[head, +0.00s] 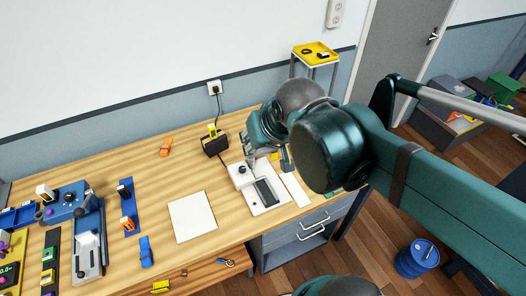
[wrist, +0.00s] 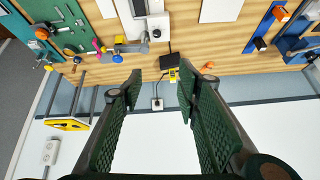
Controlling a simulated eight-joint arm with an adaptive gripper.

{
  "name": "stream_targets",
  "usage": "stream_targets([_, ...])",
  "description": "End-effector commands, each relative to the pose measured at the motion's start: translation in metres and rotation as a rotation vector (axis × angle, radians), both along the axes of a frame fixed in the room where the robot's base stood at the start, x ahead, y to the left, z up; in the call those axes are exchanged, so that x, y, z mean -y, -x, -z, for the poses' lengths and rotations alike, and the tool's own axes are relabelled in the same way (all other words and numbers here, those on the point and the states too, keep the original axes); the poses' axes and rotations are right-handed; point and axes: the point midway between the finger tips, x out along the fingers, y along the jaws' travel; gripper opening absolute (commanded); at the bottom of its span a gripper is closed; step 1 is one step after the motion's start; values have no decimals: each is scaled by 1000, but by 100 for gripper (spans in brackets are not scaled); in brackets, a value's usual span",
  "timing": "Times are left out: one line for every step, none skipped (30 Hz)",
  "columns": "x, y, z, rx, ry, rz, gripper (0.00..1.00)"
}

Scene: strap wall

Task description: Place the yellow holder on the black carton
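My gripper (wrist: 160,92) is open in the wrist view, its two dark green fingers apart with nothing held between them. In the head view my gripper (head: 250,160) hangs over the white device at the table's right part. A black box (head: 216,147) with a yellow piece (head: 212,131) at its top stands left of my gripper; I cannot tell whether these are the carton and the holder. The black box (wrist: 170,60) and the yellow piece (wrist: 173,75) also show far beyond the fingertips in the wrist view. Another yellow piece (head: 161,286) lies at the front edge.
The white device (head: 262,190) sits below my gripper. A white sheet (head: 192,217) and an orange piece (head: 166,147) lie to its left. A cord runs up to a wall socket (head: 214,88). Blue tools (head: 68,205) crowd the left.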

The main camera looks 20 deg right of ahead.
Motion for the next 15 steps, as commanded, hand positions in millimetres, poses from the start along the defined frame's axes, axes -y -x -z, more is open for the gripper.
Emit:
stream_targets([1,7,3,8,12,-17,33])
stream_targets([1,10,5,14,20,-28,33])
stream_targets([1,14,6,20,28,-41,33])
stream_targets([1,16,7,25,36,-50,33])
stream_targets([1,18,8,28,41,-58,33])
stream_targets([1,20,9,32,47,-66,33])
stream_targets([2,22,10,35,52,-72,33])
stream_targets([2,23,11,37,55,-77,33])
stream_targets([2,24,12,39,58,-81,33])
stream_targets([2,25,12,41,60,-84,33])
stream_targets([2,25,12,42,62,-86,33])
stream_targets([2,25,12,42,63,-88,33])
stream_targets([2,25,12,43,63,-89,33])
stream_targets([2,25,12,43,64,-89,33])
stream_targets([2,25,12,43,64,-89,33])
